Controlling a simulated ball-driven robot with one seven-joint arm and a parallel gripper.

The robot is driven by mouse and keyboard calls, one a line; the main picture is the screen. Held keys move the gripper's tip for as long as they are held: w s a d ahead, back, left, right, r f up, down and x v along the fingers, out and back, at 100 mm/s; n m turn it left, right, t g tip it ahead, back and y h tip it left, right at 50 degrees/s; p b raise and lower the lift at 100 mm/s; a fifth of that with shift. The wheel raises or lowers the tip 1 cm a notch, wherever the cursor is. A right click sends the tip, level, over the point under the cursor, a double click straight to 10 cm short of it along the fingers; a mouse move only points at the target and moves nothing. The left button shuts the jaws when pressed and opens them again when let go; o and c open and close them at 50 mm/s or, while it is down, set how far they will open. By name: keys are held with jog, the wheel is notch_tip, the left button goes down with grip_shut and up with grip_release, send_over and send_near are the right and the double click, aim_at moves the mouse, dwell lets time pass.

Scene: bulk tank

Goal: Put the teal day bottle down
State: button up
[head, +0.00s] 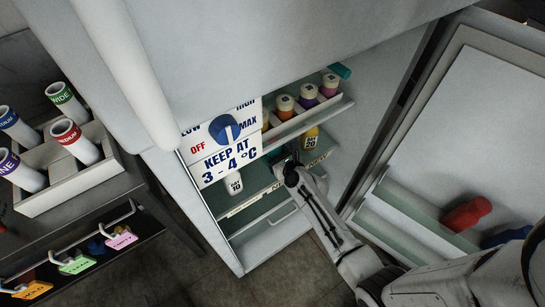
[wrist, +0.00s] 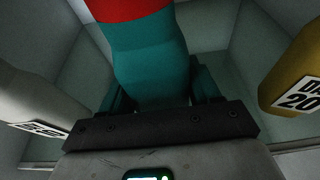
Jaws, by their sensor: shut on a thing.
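The teal day bottle (wrist: 150,60) fills the middle of the wrist view, with a red band or cap at its upper end. My gripper (wrist: 158,92) is shut on it, with a finger on each side. In the head view my gripper (head: 287,168) reaches into the open fridge at the lower shelf (head: 262,190), and its own wrist mostly hides the bottle. A white bottle marked 10 (head: 233,183) stands to the left and a yellow bottle marked 20 (head: 311,138) to the right. Whether the teal bottle's base touches the shelf is hidden.
An upper rack (head: 318,112) holds several bottles above my gripper. A sign and dial panel (head: 222,140) hides the fridge's left part. The open door (head: 480,130) at right holds a red bottle (head: 467,213). The white and yellow bottles (wrist: 298,75) flank closely.

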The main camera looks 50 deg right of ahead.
jog(key=shift+f+b, duration=0.4)
jog(key=shift+f, duration=0.45)
jog(key=shift+f, duration=0.15)
jog(key=o, duration=1.3)
jog(key=shift+c, duration=0.2)
